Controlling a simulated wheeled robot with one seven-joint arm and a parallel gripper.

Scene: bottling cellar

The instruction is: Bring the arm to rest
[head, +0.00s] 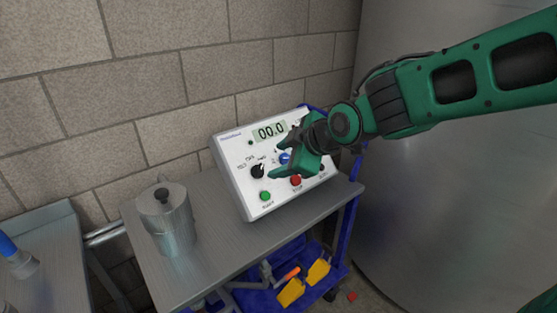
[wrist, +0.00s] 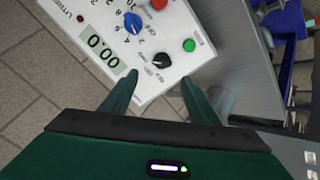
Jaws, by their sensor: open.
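My green gripper (head: 277,165) is open and empty, in front of the white control box in the head view. Its two fingers (wrist: 160,92) also show apart in the wrist view, with the box's panel beyond them. The control box (head: 236,178) has a display (head: 270,131) reading 00.0, a black knob (head: 258,171), a blue knob (head: 285,158), a green button (head: 265,196) and a red button (head: 295,180). In the wrist view the black knob (wrist: 161,60) and green button (wrist: 189,45) lie ahead of the fingertips. I cannot tell the exact gap to the panel.
The box stands on a grey table (head: 215,258) against a block wall (head: 155,75). A metal canister (head: 172,225) stands to its left. A large steel tank (head: 430,200) is at the right. A blue cart (head: 340,250) with yellow items (head: 318,271) is below.

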